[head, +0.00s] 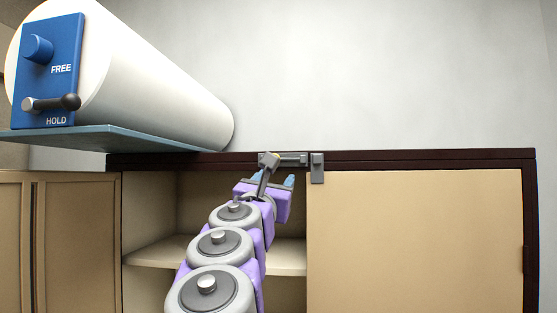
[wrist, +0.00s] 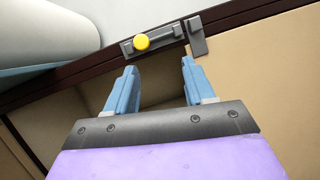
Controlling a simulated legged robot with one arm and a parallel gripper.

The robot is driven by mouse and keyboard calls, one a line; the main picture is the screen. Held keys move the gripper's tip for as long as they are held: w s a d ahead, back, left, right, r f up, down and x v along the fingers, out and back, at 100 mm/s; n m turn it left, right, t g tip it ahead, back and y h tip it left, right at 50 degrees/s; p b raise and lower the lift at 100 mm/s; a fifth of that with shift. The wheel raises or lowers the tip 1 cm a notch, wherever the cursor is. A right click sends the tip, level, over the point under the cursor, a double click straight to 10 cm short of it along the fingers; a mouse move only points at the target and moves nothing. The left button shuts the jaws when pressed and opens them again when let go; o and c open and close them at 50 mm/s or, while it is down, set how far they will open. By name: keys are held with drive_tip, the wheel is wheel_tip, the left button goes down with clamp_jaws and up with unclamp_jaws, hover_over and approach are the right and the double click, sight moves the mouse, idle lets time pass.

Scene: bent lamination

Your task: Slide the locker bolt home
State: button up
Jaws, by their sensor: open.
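The locker bolt (head: 291,160) is a grey slide bolt on the dark top rail of the cabinet, and it also shows in the wrist view (wrist: 167,37). Its yellow knob (wrist: 141,42) is at the left part of the bolt. A grey keeper bracket (head: 317,168) is just right of it, also in the wrist view (wrist: 195,36). My gripper (head: 272,180) is in front of and below the bolt. In the wrist view its two blue fingers (wrist: 158,76) are spread with nothing between them, short of the knob.
A tan sliding door (head: 415,240) covers the cabinet's right side. The left side is open with a shelf (head: 150,252). A large white cylinder (head: 150,75) with a blue FREE/HOLD panel (head: 48,85) sits on a blue-grey ledge (head: 110,140) at upper left.

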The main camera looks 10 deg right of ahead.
drive_tip(key=w+a+r+p, duration=0.2)
drive_tip(key=w+a+r, duration=0.15)
drive_tip(key=w, duration=0.35)
drive_tip(key=w+d, duration=0.1)
drive_tip(key=d, duration=0.1)
drive_tip(key=w+d+p, duration=0.1)
drive_tip(key=d, duration=0.2)
drive_tip(key=w+d+r, duration=0.1)
drive_tip(key=d, duration=0.2)
drive_tip(key=shift+w+d+r, duration=0.1)
drive_tip(key=shift+w, duration=0.05)
drive_tip(key=a, duration=0.2)
drive_tip(key=w+a+p, duration=0.1)
drive_tip(key=a, duration=0.1)
drive_tip(key=shift+w+r, duration=0.1)
drive_tip(key=shift+r, duration=0.2)
drive_tip(key=shift+d, duration=0.85)
drive_tip(key=shift+c, duration=0.5)
drive_tip(key=shift+w+d+f, duration=0.1)
drive_tip(key=shift+w+d, duration=0.05)
drive_tip(key=shift+d, duration=0.15)
drive_tip(key=c, duration=0.3)
drive_tip(key=shift+a, duration=0.6)
drive_tip(key=c, duration=0.4)
clamp_jaws()
drive_tip(key=shift+d, duration=0.1)
drive_tip(key=shift+d, duration=0.1)
